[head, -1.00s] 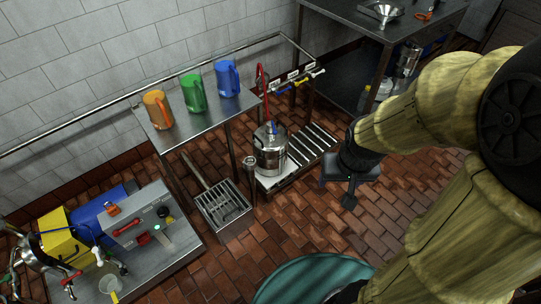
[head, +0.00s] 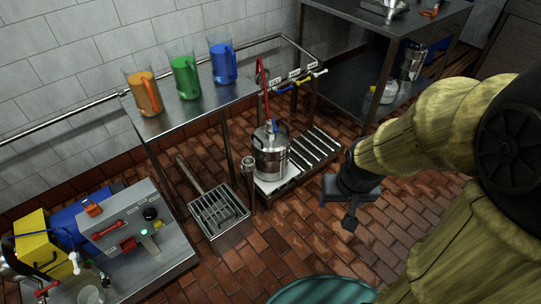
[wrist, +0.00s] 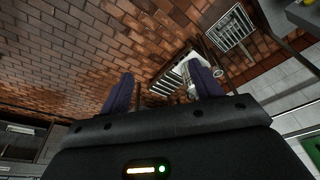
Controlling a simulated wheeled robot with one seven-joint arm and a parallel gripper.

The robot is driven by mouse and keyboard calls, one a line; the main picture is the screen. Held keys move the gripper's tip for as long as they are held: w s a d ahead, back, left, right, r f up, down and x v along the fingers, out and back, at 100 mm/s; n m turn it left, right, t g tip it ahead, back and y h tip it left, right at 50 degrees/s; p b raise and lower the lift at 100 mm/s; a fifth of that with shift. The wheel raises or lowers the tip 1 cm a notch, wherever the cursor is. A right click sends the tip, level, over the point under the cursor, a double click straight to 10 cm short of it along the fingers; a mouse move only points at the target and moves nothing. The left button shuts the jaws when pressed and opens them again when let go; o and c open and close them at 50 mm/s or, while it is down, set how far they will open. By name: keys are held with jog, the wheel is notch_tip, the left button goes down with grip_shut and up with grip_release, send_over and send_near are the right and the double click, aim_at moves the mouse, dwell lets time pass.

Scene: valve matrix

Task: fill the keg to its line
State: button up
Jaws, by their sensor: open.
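The keg (head: 270,155) is a silver steel vessel standing upright on a low slatted stand (head: 300,165). A red hose (head: 262,90) comes down to its top, and a small blue part shows there. Its fill line and level cannot be made out. Above it is a rail of taps (head: 300,80) with red, blue and yellow handles and white labels. My gripper (head: 350,215) is to the right of the keg and apart from it, over the brick floor. In the wrist view my gripper (wrist: 160,95) is open, with nothing seen between its fingers.
A shelf (head: 190,100) holds an orange jug (head: 143,92), a green jug (head: 185,77) and a blue jug (head: 222,62). A floor grate (head: 218,208) lies left of the keg. A machine bench (head: 150,265) stands at lower left. A steel table (head: 385,22) stands at the back right.

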jog(key=shift+r+p, duration=0.3)
jog(key=c, duration=0.6)
jog(key=p+v, duration=0.3)
jog(key=shift+w, duration=0.35)
jog(key=c, duration=0.8)
jog(key=w+p+v, duration=0.3)
jog(key=p+v, duration=1.1)
jog(key=shift+r+p, duration=0.35)
jog(key=shift+r, duration=0.2)
jog(key=shift+f, duration=0.1)
jog(key=shift+w, duration=0.1)
